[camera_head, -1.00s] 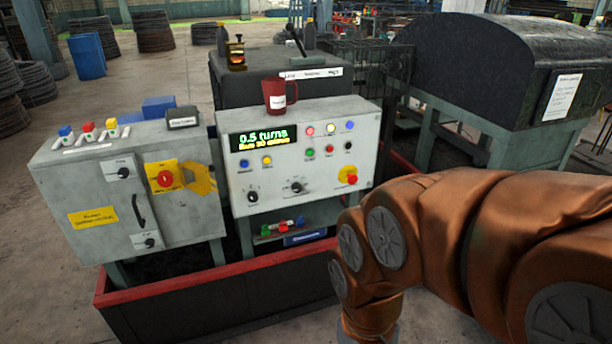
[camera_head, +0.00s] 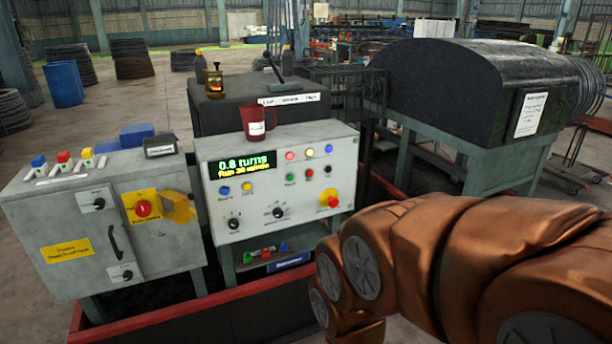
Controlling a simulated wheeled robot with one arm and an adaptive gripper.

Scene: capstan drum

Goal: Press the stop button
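A grey control panel (camera_head: 300,228) stands ahead of me with a lit display (camera_head: 240,165) that reads about 0.8 turns; its second line is blurred. On its right half are a small green button (camera_head: 290,177), a small red button (camera_head: 309,173) and a black one (camera_head: 328,169). Their labels are too small to read. A large red mushroom button (camera_head: 333,201) sits on a yellow plate at the lower right. All these buttons are uncovered. My bronze-covered arm crosses the lower right; my gripper is out of view.
A grey cabinet (camera_head: 75,215) with a red switch (camera_head: 142,208) on yellow stands left of the panel. A red mug (camera_head: 257,121) stands on top of the panel. A red-rimmed base (camera_head: 250,289) runs along below. A dark domed machine (camera_head: 450,85) is behind at right.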

